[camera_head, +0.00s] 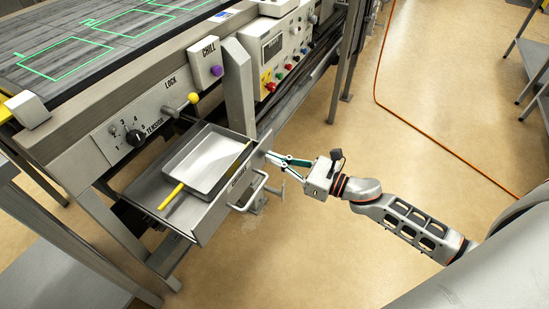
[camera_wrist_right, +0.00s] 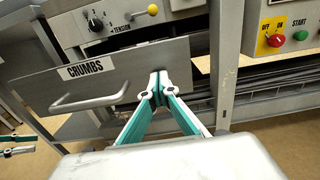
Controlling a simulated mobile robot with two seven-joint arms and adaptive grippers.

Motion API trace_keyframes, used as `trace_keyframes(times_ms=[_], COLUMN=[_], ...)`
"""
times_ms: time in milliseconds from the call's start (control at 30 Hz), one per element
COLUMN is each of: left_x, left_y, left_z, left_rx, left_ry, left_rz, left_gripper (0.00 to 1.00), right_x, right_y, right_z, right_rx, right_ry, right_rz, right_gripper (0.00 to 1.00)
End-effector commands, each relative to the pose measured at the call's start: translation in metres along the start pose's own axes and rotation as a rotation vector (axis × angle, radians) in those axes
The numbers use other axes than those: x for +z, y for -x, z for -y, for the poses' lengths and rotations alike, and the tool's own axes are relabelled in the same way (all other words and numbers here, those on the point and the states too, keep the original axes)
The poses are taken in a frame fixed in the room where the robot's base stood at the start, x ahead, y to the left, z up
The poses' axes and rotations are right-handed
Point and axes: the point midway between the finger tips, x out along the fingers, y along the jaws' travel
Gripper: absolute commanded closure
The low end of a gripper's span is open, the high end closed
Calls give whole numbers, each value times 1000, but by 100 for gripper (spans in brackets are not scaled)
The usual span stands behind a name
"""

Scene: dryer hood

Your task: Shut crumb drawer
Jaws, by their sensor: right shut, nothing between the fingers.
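The crumb drawer's front (camera_head: 215,212) stands well out from the machine, so the drawer is open. In the right wrist view, its grey front (camera_wrist_right: 120,75) carries a CRUMBS label (camera_wrist_right: 85,70) and a bar handle (camera_wrist_right: 90,103). My right gripper (camera_head: 269,157) is shut and empty, with its fingertips at the drawer front's right end, beside the handle. The tips also show in the right wrist view (camera_wrist_right: 158,76), overlapping the front's right part; I cannot tell whether they touch it.
A shallow grey pan (camera_head: 205,160) and a yellow-handled tool (camera_head: 172,196) lie in the drawer. Above are a lever with a yellow knob (camera_head: 193,98) and the tension dial (camera_head: 134,137). A frame leg (camera_head: 239,85) stands near the drawer's right side.

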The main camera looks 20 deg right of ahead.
Motion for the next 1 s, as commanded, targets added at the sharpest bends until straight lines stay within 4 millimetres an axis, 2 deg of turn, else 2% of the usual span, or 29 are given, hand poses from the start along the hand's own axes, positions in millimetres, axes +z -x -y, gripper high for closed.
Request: trace_keyframes(times_ms=[567, 767, 1000], left_x=[4, 8, 12], left_y=[0, 0, -1], left_z=[0, -3, -7], left_rx=[3, 7, 15], left_ry=[-6, -4, -1], left_rz=[7, 11, 17], left_gripper=[75, 75, 75], right_x=[0, 0, -1], right_y=[-9, -38, -99], right_z=[0, 0, 0], right_rx=[0, 0, 1], right_ry=[1, 1, 1], right_rz=[0, 2, 2], right_gripper=[100, 100, 100])
